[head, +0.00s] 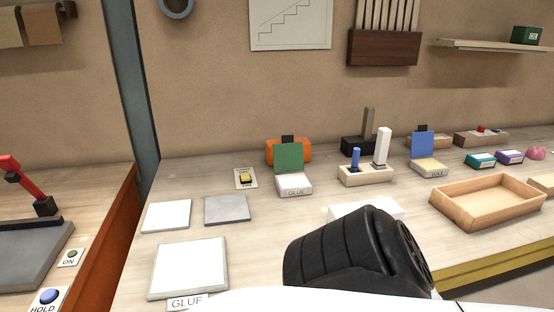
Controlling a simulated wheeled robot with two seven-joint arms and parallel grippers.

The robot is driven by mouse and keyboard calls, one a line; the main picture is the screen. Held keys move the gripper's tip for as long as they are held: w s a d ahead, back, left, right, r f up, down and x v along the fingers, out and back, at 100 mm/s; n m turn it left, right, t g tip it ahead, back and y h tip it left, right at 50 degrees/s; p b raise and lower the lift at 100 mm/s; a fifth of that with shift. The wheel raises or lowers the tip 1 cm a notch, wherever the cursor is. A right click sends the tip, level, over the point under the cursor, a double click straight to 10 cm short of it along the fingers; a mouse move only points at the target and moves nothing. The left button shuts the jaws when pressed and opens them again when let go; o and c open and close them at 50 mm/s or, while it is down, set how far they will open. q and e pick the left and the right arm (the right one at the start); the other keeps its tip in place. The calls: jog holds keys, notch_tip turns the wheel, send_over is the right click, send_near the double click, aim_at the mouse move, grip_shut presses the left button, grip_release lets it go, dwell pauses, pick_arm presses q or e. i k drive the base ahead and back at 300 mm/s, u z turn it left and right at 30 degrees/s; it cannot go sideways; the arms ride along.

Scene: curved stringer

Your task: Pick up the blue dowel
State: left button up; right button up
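The blue dowel (355,157) stands upright in a pale wooden holder block (366,177) on the bench, behind my dark arm link at the bottom. A taller white piece (382,147) stands at the right end of the same block. Neither gripper shows in the head view. Only a thick black and white arm part of mine shows at the bottom centre, and it hides some of the bench front.
An open wooden tray (487,220) lies at the right. White and grey plates (188,267) lie at the left.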

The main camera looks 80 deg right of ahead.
aim_at(355, 160)
jog(key=z, duration=2.15)
